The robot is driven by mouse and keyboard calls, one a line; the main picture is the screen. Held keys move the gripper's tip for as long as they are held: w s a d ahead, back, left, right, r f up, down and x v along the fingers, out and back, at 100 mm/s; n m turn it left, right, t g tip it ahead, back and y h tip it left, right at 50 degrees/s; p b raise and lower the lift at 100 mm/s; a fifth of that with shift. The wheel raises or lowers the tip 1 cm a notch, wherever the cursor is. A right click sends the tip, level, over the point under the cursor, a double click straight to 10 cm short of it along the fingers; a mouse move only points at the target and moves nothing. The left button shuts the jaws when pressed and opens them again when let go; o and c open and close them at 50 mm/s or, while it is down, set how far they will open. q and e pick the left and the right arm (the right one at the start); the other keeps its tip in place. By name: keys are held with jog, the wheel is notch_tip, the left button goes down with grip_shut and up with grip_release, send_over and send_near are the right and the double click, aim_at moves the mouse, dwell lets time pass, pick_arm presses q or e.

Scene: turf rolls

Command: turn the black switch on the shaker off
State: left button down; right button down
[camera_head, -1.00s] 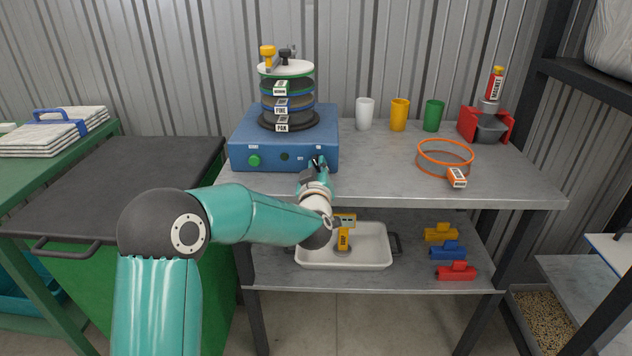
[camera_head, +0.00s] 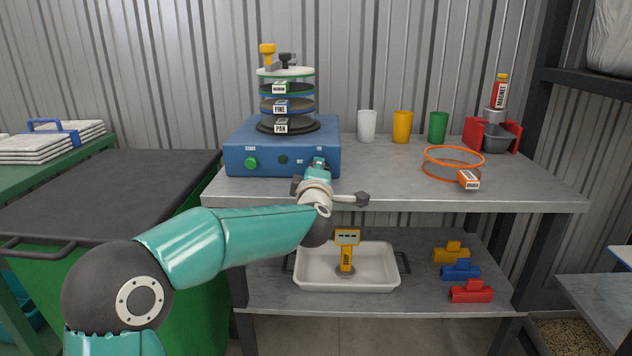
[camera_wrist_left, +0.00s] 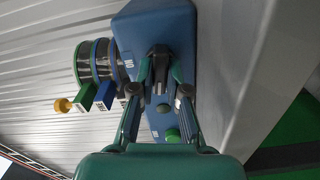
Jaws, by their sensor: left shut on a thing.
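The blue shaker (camera_head: 262,160) stands on the grey bench at the back left, with a stack of labelled sieves (camera_head: 288,105) on it. Its front has a green button (camera_head: 250,163) at left. My left gripper (camera_head: 318,164) is at the right part of that front face. In the left wrist view the black switch (camera_wrist_left: 159,56) sits between the fingertips of my left gripper (camera_wrist_left: 161,84), which is shut on it. In the head view the gripper hides the switch. I cannot tell which way the switch is set. My right gripper is not in view.
White (camera_head: 367,126), yellow (camera_head: 402,127) and green (camera_head: 438,127) cups stand right of the shaker. A white tray (camera_head: 345,283) with a yellow device is on the lower shelf. The bench front-centre is clear.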

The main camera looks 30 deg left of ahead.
pick_arm(q)
jog(key=shift+s+a+f+n+b, duration=0.1)
jog(key=shift+f+n+b, duration=0.1)
jog(key=shift+n+b, duration=0.3)
jog(key=shift+a+f+n+b, duration=0.1)
jog(key=shift+f+n+b, duration=0.15)
jog(key=shift+n, duration=0.45)
jog(key=shift+r, duration=0.1)
jog(key=c, duration=1.2)
grip_release()
jog(key=shift+o, duration=0.2)
jog(key=shift+r, duration=0.1)
jog(key=shift+d, duration=0.1)
jog(key=shift+s+d+r, duration=0.1)
jog(key=shift+s+d, duration=0.1)
jog(key=shift+s, duration=0.15)
jog(key=v, duration=1.1)
jog(key=shift+d, duration=0.1)
